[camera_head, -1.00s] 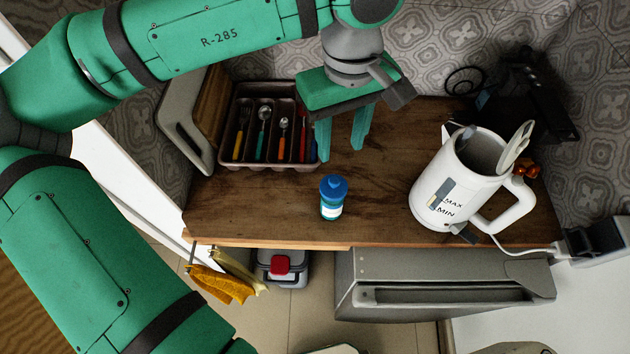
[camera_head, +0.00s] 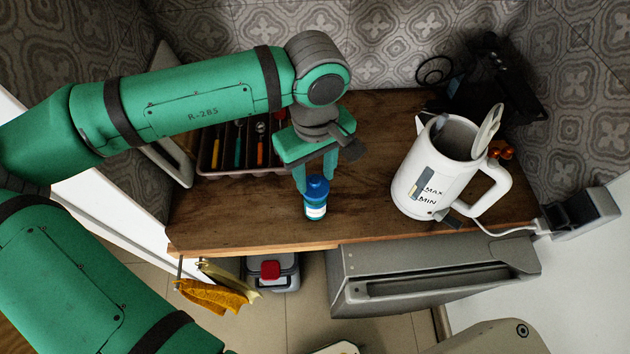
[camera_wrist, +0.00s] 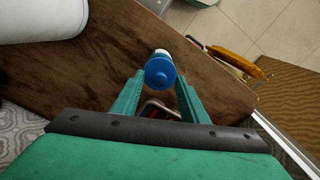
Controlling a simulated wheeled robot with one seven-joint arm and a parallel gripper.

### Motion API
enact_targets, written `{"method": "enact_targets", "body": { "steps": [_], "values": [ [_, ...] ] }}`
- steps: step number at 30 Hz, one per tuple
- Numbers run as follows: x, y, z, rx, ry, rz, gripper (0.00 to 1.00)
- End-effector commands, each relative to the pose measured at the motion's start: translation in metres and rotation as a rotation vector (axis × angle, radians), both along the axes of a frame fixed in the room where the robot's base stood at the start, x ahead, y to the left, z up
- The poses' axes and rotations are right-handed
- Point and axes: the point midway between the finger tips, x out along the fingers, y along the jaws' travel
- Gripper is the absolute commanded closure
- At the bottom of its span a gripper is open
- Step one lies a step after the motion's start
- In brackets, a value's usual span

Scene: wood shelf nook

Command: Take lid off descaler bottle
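In the wrist view the lid (camera_wrist: 160,71) shows from above, just beyond and between the fingertips. My gripper (camera_head: 315,182) is open, its two green fingers pointing down directly behind the bottle in the head view. In the wrist view my gripper (camera_wrist: 158,82) has a finger on either side, with a gap to the lid. I cannot tell whether either finger touches the bottle.
A white kettle (camera_head: 436,180) stands to the right on the counter (camera_head: 362,150). A cutlery tray (camera_head: 207,160) lies behind left, partly hidden by my arm. The counter's front edge (camera_head: 250,250) is close to the bottle. Yellow cloths (camera_head: 215,295) hang below it.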

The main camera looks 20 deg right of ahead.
Motion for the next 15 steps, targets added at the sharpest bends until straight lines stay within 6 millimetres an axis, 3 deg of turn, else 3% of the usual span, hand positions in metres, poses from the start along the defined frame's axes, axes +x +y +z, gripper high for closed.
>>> {"method": "enact_targets", "body": {
  "steps": [7, 12, 15],
  "values": [
    [0.0002, -0.0002, -0.0018, -0.001, -0.001, 0.000, 0.60],
    [0.0001, -0.0001, -0.0017, 0.000, -0.001, 0.000, 0.99],
    [0.0001, -0.0001, -0.0017, 0.000, 0.000, 0.000, 1.00]
  ]
}}
